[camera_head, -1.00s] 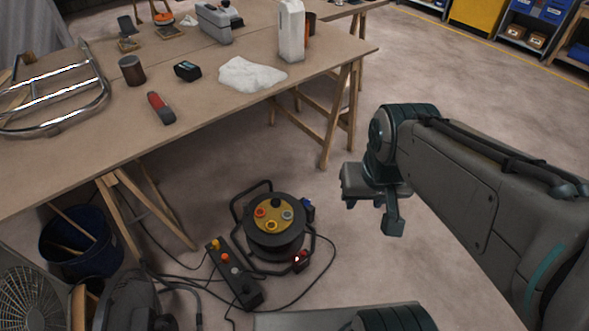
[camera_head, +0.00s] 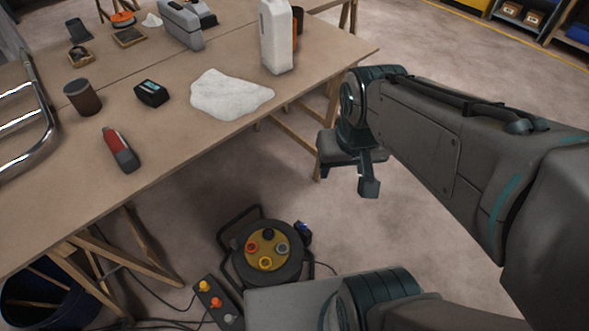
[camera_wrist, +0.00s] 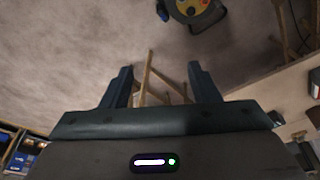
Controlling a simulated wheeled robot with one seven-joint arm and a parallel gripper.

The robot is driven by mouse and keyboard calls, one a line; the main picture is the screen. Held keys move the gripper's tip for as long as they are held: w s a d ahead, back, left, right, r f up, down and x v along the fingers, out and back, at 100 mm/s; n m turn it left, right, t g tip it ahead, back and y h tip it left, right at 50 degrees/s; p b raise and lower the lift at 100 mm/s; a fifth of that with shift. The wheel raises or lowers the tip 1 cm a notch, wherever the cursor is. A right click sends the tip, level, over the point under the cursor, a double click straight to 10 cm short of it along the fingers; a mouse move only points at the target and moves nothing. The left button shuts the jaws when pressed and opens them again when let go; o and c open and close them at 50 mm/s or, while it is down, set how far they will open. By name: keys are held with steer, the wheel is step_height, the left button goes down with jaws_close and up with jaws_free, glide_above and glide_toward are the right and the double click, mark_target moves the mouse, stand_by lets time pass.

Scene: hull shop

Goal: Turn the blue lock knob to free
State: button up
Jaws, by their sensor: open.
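A black cable reel (camera_head: 236,275) with a yellow socket face (camera_head: 266,250) stands on the floor below the table's front edge. A small blue part (camera_head: 303,231), which looks like the lock knob, sits on its right side. In the wrist view a blue piece (camera_wrist: 163,11) shows at the reel's edge, near the top. The knob's setting is too small to read. My gripper (camera_head: 349,180) is open and empty, above and to the right of the reel, well apart from it. Its two spread fingers (camera_wrist: 160,75) show in the wrist view.
A wooden trestle table (camera_head: 170,165) fills the left, holding a red-and-grey tool (camera_head: 120,150), a white cloth (camera_head: 228,95) and a white bottle (camera_head: 277,38). A control box with coloured buttons (camera_head: 217,302) lies by the reel, with cables.

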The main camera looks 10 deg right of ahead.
steer(key=w+d+f+m+h+b, duration=0.1)
steer(key=w+f+m+b, duration=0.2)
steer(key=w+f+b, duration=0.7)
steer(key=m+g+y+b, duration=0.1)
steer(key=m+g+b, duration=0.2)
steer(key=m+b, duration=1)
glide_above(303, 225)
steer(key=b, duration=0.5)
step_height(303, 225, down, 60)
steer(key=n, duration=0.5)
step_height(303, 225, down, 14)
steer(key=b, duration=0.4)
steer(key=shift+f, duration=0.2)
steer(key=c, duration=1)
